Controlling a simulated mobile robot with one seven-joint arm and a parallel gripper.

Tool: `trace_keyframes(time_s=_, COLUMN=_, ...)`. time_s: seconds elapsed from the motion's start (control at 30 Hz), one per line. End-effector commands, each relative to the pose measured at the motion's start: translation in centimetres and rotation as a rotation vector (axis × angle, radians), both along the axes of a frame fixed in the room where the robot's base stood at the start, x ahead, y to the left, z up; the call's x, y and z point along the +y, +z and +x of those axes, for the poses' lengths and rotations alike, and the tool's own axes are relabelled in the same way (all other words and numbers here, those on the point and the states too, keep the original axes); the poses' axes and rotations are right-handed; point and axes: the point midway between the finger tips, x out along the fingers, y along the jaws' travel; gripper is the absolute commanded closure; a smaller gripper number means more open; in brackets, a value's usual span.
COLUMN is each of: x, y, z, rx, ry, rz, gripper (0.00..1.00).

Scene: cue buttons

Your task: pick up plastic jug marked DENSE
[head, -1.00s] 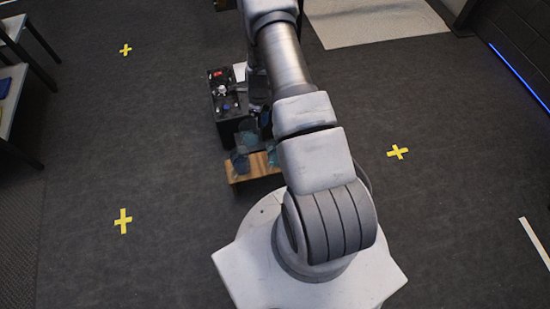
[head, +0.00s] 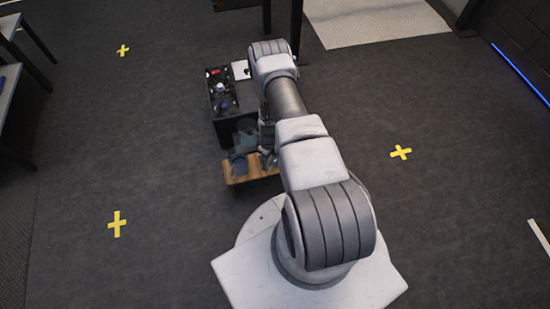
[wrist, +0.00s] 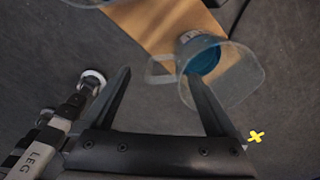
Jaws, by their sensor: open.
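In the wrist view a clear plastic jug (wrist: 236,80) with something blue inside sits at the edge of a wooden board (wrist: 165,25). Its handle faces left, toward the gap between my fingers. My gripper (wrist: 157,75) is open and empty, and its right finger overlaps the jug in the picture. Part of another clear vessel shows at the top edge (wrist: 92,2). No DENSE mark is readable. In the head view the bluish jugs (head: 239,163) stand on the small wooden board (head: 240,180), and my gripper (head: 266,145) is beside them, partly hidden by my arm.
A black box (head: 221,90) with red, white and blue parts on top stands behind the board. Yellow crosses (head: 400,153) mark the grey floor. Tables stand at the far left (head: 8,80). The floor on both sides is clear.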

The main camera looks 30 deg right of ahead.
Motion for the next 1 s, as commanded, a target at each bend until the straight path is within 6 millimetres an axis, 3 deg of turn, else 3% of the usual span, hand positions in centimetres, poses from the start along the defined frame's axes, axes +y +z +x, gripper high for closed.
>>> trace_keyframes(time_s=0.23, x=0.0, y=-2.0, z=-0.1, rx=0.000, ry=-0.001, rz=0.001, gripper=0.07)
trace_keyframes(time_s=0.5, x=-0.3, y=-5.9, z=-0.3, rx=0.000, ry=0.000, rz=0.000, gripper=0.07)
trace_keyframes(time_s=0.83, x=-0.3, y=-6.4, z=-0.2, rx=0.000, ry=0.000, rz=-0.001, gripper=0.07)
trace_keyframes(time_s=1.0, x=-0.3, y=-6.4, z=-0.3, rx=0.000, ry=0.000, rz=-0.001, gripper=0.38)
